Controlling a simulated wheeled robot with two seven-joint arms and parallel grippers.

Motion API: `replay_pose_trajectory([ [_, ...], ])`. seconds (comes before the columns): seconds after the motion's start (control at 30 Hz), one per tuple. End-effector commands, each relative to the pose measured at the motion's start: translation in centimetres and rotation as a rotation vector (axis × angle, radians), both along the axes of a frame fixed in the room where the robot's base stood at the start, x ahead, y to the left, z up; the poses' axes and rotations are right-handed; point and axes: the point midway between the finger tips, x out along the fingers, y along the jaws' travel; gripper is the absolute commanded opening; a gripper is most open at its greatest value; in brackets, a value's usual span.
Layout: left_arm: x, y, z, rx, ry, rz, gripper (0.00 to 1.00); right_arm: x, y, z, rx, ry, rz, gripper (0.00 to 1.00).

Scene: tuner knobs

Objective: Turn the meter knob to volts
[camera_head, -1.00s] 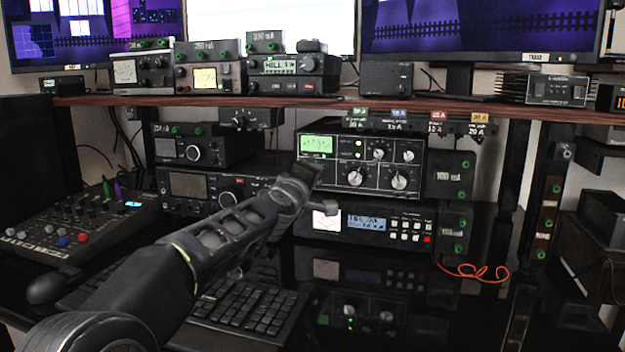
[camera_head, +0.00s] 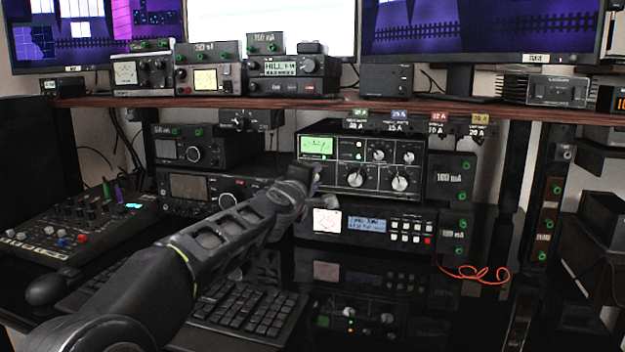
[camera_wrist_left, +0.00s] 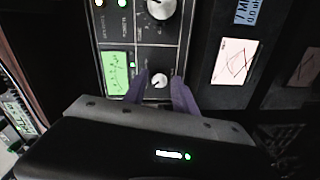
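The black radio unit (camera_head: 437,172) with a lit green meter (camera_head: 316,147) stands below the shelf. The green meter also shows in the wrist view (camera_wrist_left: 117,73). A small silver knob (camera_wrist_left: 159,80) sits on the panel beside the meter there; I take it as the meter knob. Its pointer setting is too small to read. My left gripper (camera_head: 316,180) is at the lower left of the unit's front and hides this knob in the head view. In the wrist view the left gripper (camera_wrist_left: 162,92) is open, one finger each side of the knob, with gaps showing. My right gripper is not in view.
Larger knobs (camera_head: 355,178) (camera_head: 399,183) are close to the right on the same panel. The shelf (camera_head: 300,103) runs above. A keyboard (camera_head: 245,308) and mixer (camera_head: 75,228) lie on the desk.

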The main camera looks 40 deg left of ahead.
Motion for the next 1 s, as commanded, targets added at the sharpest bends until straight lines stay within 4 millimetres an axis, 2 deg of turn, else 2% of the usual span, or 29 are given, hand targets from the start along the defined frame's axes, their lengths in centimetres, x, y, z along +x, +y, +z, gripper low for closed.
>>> replay_pose_trajectory([
  [0.13, 0.0, 0.0, 0.0, 0.001, 0.0, 0.0, 0.45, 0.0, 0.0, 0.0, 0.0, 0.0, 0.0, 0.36],
  [0.47, -0.4, -0.1, 0.2, 0.003, -0.001, 0.0, 0.45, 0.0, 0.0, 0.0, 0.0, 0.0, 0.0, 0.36],
  [0.57, -1.3, -0.5, 0.2, 0.003, -0.001, 0.0, 0.45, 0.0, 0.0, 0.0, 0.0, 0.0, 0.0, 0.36],
  [0.9, -6.3, -2.2, 0.5, 0.002, -0.002, 0.001, 0.45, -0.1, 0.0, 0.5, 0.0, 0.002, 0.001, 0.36],
  [1.0, -7.1, -2.5, 0.4, 0.001, -0.001, 0.0, 0.45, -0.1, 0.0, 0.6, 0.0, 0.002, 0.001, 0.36],
])
